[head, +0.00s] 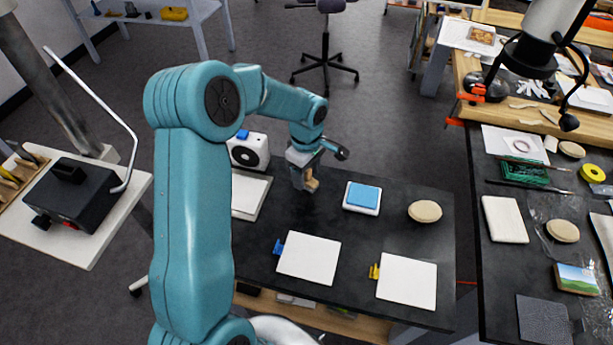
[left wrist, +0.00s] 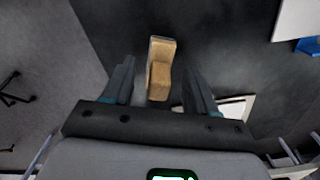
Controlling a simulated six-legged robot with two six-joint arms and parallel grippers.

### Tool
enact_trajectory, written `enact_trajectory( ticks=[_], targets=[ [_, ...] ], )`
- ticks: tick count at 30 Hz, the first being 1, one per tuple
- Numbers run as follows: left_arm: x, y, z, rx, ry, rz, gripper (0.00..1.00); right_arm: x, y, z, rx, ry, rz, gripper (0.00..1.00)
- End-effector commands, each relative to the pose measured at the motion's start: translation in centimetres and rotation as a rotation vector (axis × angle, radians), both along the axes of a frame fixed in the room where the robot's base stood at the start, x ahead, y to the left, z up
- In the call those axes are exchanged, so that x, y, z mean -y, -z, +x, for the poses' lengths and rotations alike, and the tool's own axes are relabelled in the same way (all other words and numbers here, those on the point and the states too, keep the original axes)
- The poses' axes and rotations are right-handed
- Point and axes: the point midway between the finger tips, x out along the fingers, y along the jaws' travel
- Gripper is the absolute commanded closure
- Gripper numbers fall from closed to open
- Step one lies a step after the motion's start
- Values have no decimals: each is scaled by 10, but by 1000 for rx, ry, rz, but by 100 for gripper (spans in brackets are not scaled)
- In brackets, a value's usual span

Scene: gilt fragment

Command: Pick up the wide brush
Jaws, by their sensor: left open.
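The wide brush, a tan wooden block-like piece, shows in the left wrist view (left wrist: 160,68), between my two fingers with dark gaps on both sides. In the head view only a small tan part of the brush (head: 312,185) shows beneath my left gripper (head: 304,177), near the far edge of the dark table. The left gripper is open, its fingers apart on either side of the brush in the left wrist view (left wrist: 157,80). Whether the fingertips reach down to its height I cannot tell. My right gripper is in neither view.
On the dark table (head: 345,232) lie a blue-topped white pad (head: 362,197), an oval tan piece (head: 425,211), white panels (head: 309,257) (head: 407,281) with blue and yellow clips, and a white device (head: 248,151). A crowded second bench (head: 487,205) stands at the right.

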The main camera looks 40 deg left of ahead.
Motion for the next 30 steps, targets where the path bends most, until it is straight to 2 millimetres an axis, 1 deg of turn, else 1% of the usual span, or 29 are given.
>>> enact_trajectory(
  ticks=[1,3,10,11,12,14,15,16,25,28,30],
  targets=[
    [0,6,-1,-4,0,-1,43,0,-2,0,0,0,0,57],
    [0,11,1,-1,0,-1,43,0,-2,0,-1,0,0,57],
    [0,12,1,1,0,-1,43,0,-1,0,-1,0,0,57],
    [0,12,1,1,0,-1,52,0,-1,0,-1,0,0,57],
    [0,12,1,1,0,-1,65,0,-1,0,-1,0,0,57],
    [0,12,1,1,0,-1,85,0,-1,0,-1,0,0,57],
    [0,12,1,1,0,-1,98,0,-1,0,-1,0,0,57],
    [0,12,1,1,0,-1,100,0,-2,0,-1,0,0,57],
    [0,11,1,1,0,-1,100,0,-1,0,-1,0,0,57],
    [0,5,1,2,0,0,100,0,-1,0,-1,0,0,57],
    [-1,-2,2,4,0,1,100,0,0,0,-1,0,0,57]
  ],
)
